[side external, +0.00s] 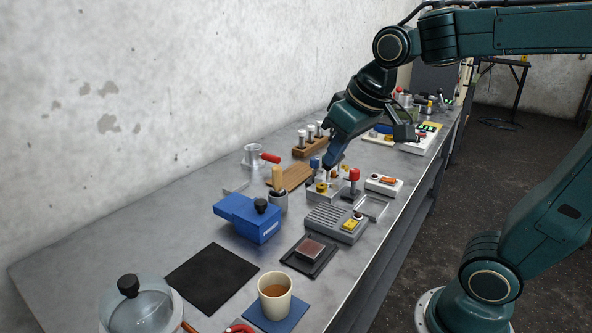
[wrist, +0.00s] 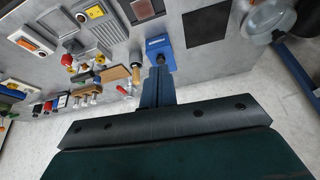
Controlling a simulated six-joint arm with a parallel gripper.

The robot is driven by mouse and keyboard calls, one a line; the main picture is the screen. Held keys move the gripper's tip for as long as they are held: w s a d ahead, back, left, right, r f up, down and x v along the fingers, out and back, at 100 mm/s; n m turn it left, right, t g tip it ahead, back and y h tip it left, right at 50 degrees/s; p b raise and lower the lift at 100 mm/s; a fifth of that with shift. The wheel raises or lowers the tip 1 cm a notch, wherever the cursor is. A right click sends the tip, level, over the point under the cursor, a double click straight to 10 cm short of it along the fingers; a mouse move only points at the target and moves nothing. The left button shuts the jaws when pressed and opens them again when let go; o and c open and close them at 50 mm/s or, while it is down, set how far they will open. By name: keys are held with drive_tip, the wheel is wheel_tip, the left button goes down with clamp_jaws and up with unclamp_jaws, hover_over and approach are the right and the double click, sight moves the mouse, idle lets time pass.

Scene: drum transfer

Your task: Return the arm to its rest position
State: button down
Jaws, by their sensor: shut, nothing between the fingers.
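My gripper (side external: 328,166) is at the end of my dark green arm, pointing down and to the left above the crowded middle of the grey metal bench (side external: 110,238). Its fingers look closed with nothing held. In the wrist view the gripper (wrist: 158,75) shows as a dark, narrow finger shape over the bench near the blue box. In the side view the fingertips overlap a small metal block with knobs, and I cannot tell whether they touch anything.
A blue box (side external: 246,215), a grey ribbed unit (side external: 335,222), a red-knobbed lever (side external: 354,175) and a wooden rack (side external: 310,148) crowd below my gripper. A glass dome (side external: 142,306) and a cup (side external: 274,297) stand at the front. A wall runs along the left; floor lies right.

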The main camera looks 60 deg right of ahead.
drive_tip(key=s+a+f+n, duration=0.1)
drive_tip(key=s+f, duration=0.2)
drive_tip(key=s, duration=0.8)
drive_tip(key=shift+t, duration=0.3)
